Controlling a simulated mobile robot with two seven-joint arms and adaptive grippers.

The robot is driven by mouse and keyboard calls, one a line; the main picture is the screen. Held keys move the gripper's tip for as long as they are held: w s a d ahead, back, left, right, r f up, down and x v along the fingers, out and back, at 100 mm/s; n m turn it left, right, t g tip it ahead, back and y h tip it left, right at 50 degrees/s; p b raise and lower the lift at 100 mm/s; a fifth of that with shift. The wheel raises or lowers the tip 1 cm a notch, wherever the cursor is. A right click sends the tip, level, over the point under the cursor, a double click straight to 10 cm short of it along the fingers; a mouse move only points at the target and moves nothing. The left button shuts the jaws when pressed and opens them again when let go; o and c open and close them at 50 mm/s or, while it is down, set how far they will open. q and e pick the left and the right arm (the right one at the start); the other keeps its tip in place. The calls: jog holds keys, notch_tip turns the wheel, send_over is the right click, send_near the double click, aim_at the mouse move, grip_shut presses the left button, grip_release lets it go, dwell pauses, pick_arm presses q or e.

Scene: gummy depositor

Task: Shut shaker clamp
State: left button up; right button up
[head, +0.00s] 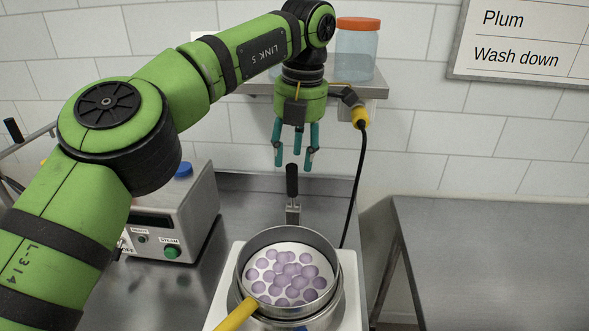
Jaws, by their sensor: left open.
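The shaker clamp (293,214) is a small metal bracket behind the round metal sieve, and its black lever handle (292,181) stands upright. The sieve (247,243) sits on a white shaker base (350,290) and holds many purple balls. A yellow handle (236,315) sticks out from the sieve toward the front left. My left gripper (296,160) hangs pointing down, with teal fingers spread open and empty. Its fingertips are around or just above the top of the black lever; whether they touch it I cannot tell. My right gripper is not in view.
A grey control box (180,215) with a green STEAM button stands on the steel bench at left. A wall shelf (365,88) holds a jar with an orange lid (357,50). A black cable with a yellow plug (361,117) hangs behind. A bare steel table (490,250) is at right.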

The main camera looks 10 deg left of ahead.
aim_at(291, 193)
pick_arm(q)
jog(key=shift+s+a+f, duration=0.1)
jog(key=shift+s+f, duration=0.1)
jog(key=shift+f, duration=0.4)
jog(key=shift+s+a+f, duration=0.1)
jog(key=shift+s+f, duration=0.05)
jog(key=shift+f, duration=0.4)
jog(key=f, duration=0.1)
jog(key=f+p, duration=0.1)
jog(key=f, duration=0.1)
jog(key=shift+w+a+f, duration=0.15)
jog(key=shift+w+f, duration=0.1)
jog(key=shift+w, duration=0.1)
jog(key=shift+f, duration=0.35)
grip_shut()
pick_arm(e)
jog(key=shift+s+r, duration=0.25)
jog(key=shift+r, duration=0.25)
